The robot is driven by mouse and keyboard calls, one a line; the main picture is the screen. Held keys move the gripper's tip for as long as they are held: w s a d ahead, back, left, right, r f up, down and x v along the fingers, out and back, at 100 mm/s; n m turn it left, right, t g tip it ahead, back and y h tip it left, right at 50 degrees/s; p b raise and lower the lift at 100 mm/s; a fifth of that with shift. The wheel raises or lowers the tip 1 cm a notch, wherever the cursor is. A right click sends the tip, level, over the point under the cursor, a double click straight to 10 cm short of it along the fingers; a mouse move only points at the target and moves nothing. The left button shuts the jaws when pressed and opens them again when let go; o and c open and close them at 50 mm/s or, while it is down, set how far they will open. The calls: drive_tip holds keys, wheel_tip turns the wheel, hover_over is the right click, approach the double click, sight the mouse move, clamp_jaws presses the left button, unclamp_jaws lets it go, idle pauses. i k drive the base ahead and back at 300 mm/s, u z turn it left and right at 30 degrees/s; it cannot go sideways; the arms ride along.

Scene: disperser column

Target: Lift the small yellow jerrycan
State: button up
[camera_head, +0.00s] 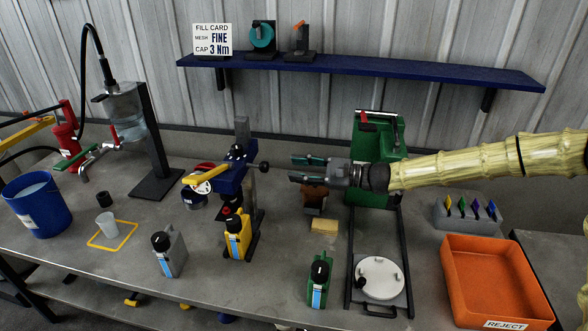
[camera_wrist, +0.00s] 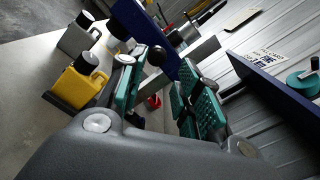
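The small yellow jerrycan (camera_head: 238,240) has a black cap and a light blue label. It stands on the bench at the foot of a blue device on a dark post, and also shows at the left of the wrist view (camera_wrist: 76,86). My gripper (camera_head: 294,169) is open and empty, in the air above the bench, up and to the right of the jerrycan and apart from it. In the wrist view its two green-padded fingers (camera_wrist: 164,84) are spread with a gap between them.
The blue device (camera_head: 236,177) with a yellow lever rises over the jerrycan. A grey jerrycan (camera_head: 170,256) stands left of it, a green one (camera_head: 318,283) to the right. A yellow block (camera_head: 324,226), orange reject tray (camera_head: 548,262) and blue bucket (camera_head: 37,208) share the bench. A shelf (camera_head: 400,69) runs behind.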

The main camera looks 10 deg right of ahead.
sight(238, 244)
drive_tip(key=k, duration=1)
